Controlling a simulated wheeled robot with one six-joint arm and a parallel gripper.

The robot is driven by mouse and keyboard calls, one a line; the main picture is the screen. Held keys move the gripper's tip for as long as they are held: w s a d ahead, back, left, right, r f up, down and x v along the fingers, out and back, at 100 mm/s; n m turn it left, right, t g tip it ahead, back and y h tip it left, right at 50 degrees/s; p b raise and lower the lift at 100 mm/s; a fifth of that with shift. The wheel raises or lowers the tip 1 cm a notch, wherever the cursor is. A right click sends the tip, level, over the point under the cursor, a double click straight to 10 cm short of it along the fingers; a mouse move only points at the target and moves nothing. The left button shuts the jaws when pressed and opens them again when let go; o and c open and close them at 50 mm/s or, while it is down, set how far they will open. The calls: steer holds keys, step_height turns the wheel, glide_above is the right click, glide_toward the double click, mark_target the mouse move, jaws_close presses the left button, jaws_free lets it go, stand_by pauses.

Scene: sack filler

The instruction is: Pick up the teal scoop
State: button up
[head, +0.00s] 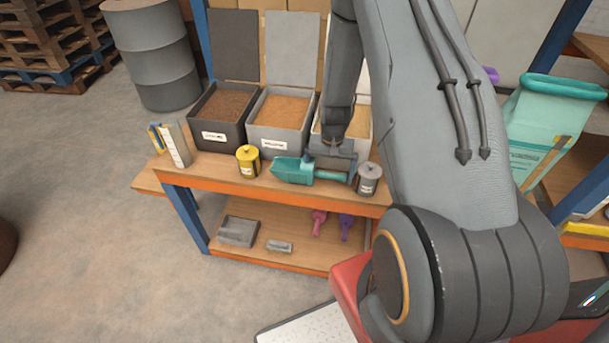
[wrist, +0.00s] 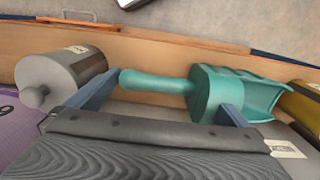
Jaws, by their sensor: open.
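The teal scoop (head: 292,170) lies on the workbench top (head: 222,167), its bowl to the left and its handle to the right in the head view. In the wrist view the scoop (wrist: 205,92) has its handle at the left and its bowl opening to the right. My gripper (head: 330,162) is over the scoop, its blue fingers apart. In the wrist view my gripper (wrist: 165,92) has one finger by the handle's end and the other by the bowl, with the handle between them. I cannot tell whether the fingers touch the scoop.
A grey canister (head: 369,178) stands close right of the handle, and a yellow canister (head: 248,161) stands left of the bowl. Open bins (head: 219,131) of grain stand behind. Pink (head: 319,220) and purple (head: 346,224) scoops are on the lower level.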

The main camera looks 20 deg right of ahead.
steer(key=c, duration=1.2)
steer(key=shift+r, duration=0.1)
